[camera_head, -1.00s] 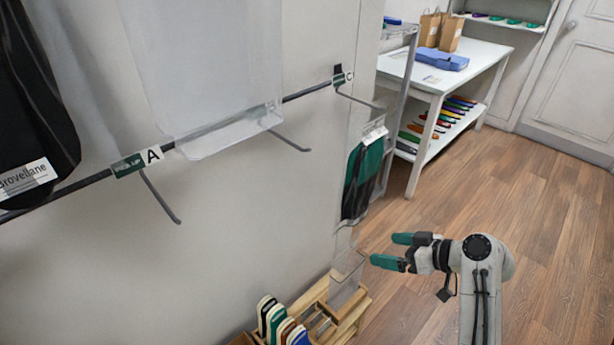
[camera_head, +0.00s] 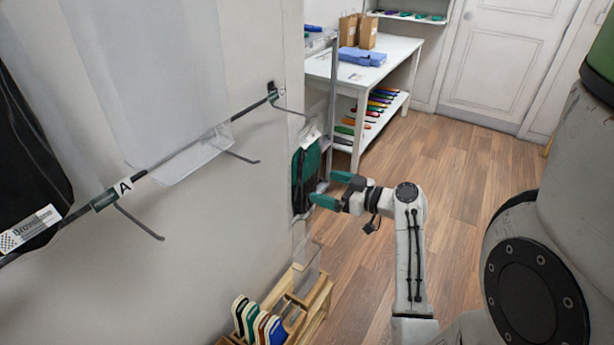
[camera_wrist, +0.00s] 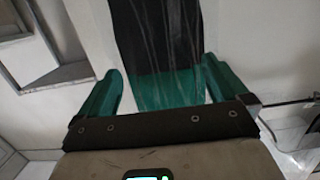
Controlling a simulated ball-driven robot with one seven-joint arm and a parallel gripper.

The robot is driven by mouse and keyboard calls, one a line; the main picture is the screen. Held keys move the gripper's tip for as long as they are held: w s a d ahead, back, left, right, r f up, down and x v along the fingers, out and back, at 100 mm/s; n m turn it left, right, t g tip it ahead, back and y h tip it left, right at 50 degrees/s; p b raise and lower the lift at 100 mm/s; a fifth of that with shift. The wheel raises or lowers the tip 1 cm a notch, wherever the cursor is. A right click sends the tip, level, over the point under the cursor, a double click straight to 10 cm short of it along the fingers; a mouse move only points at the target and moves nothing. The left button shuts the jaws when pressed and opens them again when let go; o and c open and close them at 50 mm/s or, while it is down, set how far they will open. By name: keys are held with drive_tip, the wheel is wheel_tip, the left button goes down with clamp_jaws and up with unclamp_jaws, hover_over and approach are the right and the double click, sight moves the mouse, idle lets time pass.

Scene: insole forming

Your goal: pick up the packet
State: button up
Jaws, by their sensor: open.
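The packet (camera_head: 306,178) is a clear bag with black and green contents and a pale header. It hangs by the wall at the rail's far end in the head view. My gripper (camera_head: 325,188) is open, with its teal fingers close to the packet's right side. In the wrist view the packet (camera_wrist: 165,70) lies ahead, between the two spread fingers of my gripper (camera_wrist: 162,88). The packet's header is out of the wrist view. I cannot tell whether a finger touches the packet.
A wall rail with hooks (camera_head: 140,222) runs along the left. A wooden rack (camera_head: 318,300) with several coloured insoles stands below the packet. A white table (camera_head: 400,48) with paper bags and a blue item stands behind. The wooden floor (camera_head: 450,150) to the right is clear.

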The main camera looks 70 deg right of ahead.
sight(311, 183)
drive_tip(key=p+x, duration=0.1)
drive_tip(key=x, duration=0.3)
drive_tip(key=shift+w+a, duration=0.1)
drive_tip(key=shift+w, duration=0.05)
drive_tip(key=c, duration=0.9)
